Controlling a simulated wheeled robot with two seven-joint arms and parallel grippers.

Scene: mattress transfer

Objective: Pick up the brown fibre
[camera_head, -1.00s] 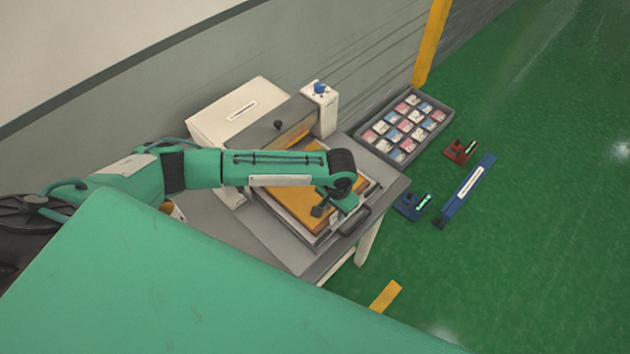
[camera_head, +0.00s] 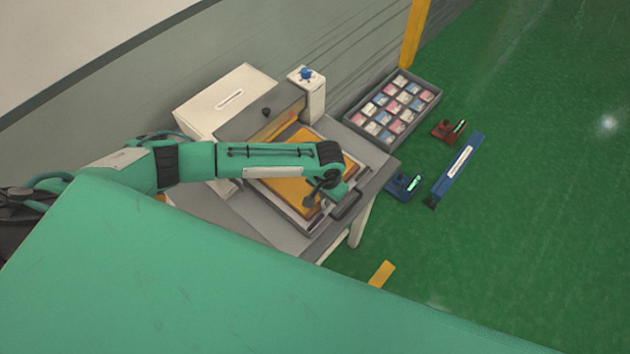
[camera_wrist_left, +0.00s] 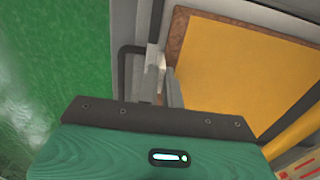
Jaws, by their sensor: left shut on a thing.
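The brown fibre is a flat orange-yellow sheet with a brown edge (camera_head: 283,192), lying in a framed tray on the grey machine table. In the left wrist view its yellow face (camera_wrist_left: 240,75) fills the right half. My left gripper (camera_head: 322,195) reaches over from the left and is at the near right edge of the sheet. In the left wrist view, its narrow fingers (camera_wrist_left: 165,80) meet at the sheet's brown corner, shut on its edge. The exact contact is small and partly hidden. My forearm covers the middle of the sheet. My right gripper is not in view.
A black handle (camera_head: 347,205) stands at the tray's front. A white box (camera_head: 222,98) and a post with a blue knob (camera_head: 306,85) stand behind. A grey tray of several small packets (camera_head: 437,92) is at right. Red and blue items lie on the open green floor.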

